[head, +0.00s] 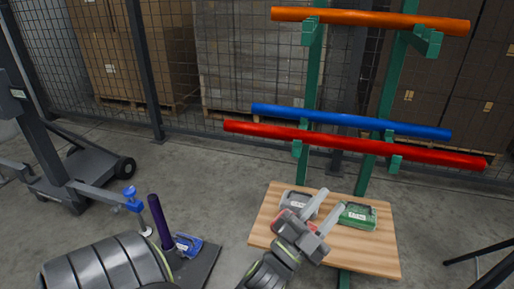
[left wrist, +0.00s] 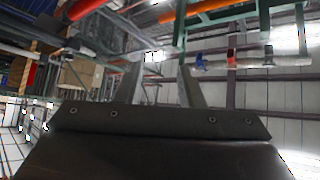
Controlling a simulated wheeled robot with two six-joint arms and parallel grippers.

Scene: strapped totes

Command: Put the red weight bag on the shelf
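A wooden shelf board (head: 385,262) is fixed to a green rack. A grey weight bag (head: 292,198) and a green weight bag (head: 358,215) lie on it, at its back left and right. My left gripper (head: 331,201) is over the board between these bags, its two fingers apart and pointing away. In the left wrist view the fingers (left wrist: 158,85) also stand apart with nothing between them. A small red patch (head: 279,217) shows at the gripper's left; I cannot tell whether it is the red weight bag. No red bag is clearly visible. My right gripper is out of view.
Red (head: 350,145), blue (head: 350,121) and orange (head: 370,18) tubes lie across the rack above the board. A blue weight bag (head: 187,244) lies on a dark base at left, beside a purple post (head: 159,222). A dark tripod leg (head: 480,252) stands at right.

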